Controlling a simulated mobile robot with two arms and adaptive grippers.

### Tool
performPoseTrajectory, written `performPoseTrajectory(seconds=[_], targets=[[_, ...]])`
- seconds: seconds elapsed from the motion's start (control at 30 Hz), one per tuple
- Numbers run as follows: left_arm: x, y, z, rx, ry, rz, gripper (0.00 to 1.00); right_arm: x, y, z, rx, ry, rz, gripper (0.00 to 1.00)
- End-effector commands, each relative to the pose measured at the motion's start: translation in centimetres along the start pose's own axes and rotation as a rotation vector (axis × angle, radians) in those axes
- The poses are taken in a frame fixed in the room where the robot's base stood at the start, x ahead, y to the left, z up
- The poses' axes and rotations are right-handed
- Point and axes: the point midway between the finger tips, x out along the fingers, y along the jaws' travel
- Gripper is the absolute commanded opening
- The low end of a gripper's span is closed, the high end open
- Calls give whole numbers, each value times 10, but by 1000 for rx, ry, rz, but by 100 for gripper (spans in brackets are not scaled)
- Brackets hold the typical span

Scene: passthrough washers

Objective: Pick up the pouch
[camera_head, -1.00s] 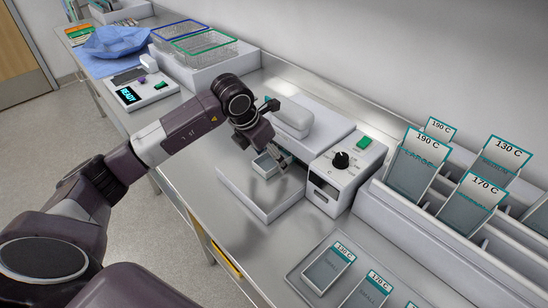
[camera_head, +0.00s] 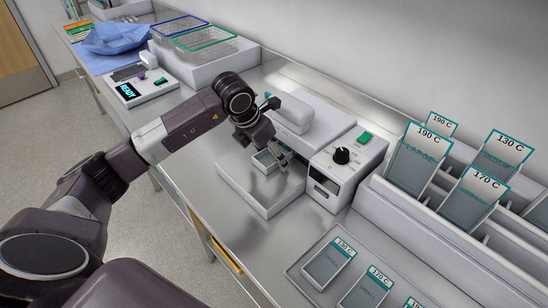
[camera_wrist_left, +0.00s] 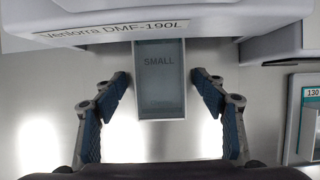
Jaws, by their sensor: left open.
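A small grey pouch with a teal edge, marked SMALL (camera_wrist_left: 160,75), lies under the front edge of the white sealer in the left wrist view. In the head view its pale end shows beside my fingers (camera_head: 262,162). My left gripper (camera_head: 277,157) is above the sealer's front tray. In the left wrist view its two blue-padded fingers (camera_wrist_left: 160,88) are spread apart, one on each side of the pouch, with gaps between. They do not touch it. The pouch's far end is hidden under the sealer. My right gripper is out of view.
The white sealer (camera_head: 330,125) with a black knob stands behind the gripper. Pouch racks (camera_head: 430,205) and a tray of labelled pouches (camera_head: 318,286) are at right. Wire baskets (camera_head: 205,45) and a READY device (camera_head: 150,92) are at the back left.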

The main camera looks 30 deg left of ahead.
Motion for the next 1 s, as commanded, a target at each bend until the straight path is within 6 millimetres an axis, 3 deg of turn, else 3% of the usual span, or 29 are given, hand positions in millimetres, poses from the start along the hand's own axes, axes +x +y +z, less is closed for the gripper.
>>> performPoseTrajectory(seconds=[0.2, 0.5, 1.0], targets=[[0, 0, 0, 0, 0, 0, 65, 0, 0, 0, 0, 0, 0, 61], [0, 0, 0, 0, 0, 0, 34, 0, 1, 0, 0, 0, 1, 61], [-7, 0, 3, -1, 0, -1, 34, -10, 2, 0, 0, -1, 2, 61]])
